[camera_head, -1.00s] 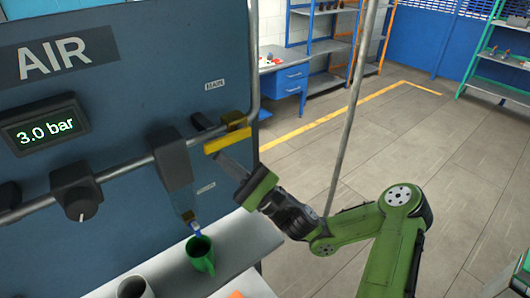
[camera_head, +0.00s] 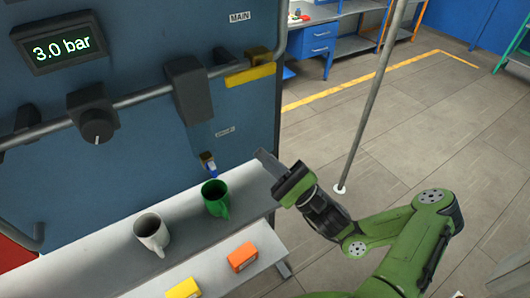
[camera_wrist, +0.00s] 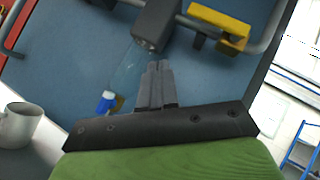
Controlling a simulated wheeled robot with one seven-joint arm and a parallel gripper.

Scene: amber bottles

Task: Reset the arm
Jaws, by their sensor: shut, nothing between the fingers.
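My gripper (camera_head: 268,158) is at the end of my green arm, held in the air to the right of the green mug and in front of the blue air panel. In the wrist view its fingers (camera_wrist: 157,75) are together with nothing between them. It is apart from the panel's yellow handle (camera_head: 250,75) and from the mugs.
A green mug (camera_head: 216,207) and a white mug (camera_head: 152,238) stand on the grey shelf (camera_head: 185,205) below the panel (camera_head: 150,120). Orange (camera_head: 242,257) and yellow (camera_head: 183,289) boxes lie on a lower shelf. A thin pole (camera_head: 368,105) stands on the floor. Open floor lies to the right.

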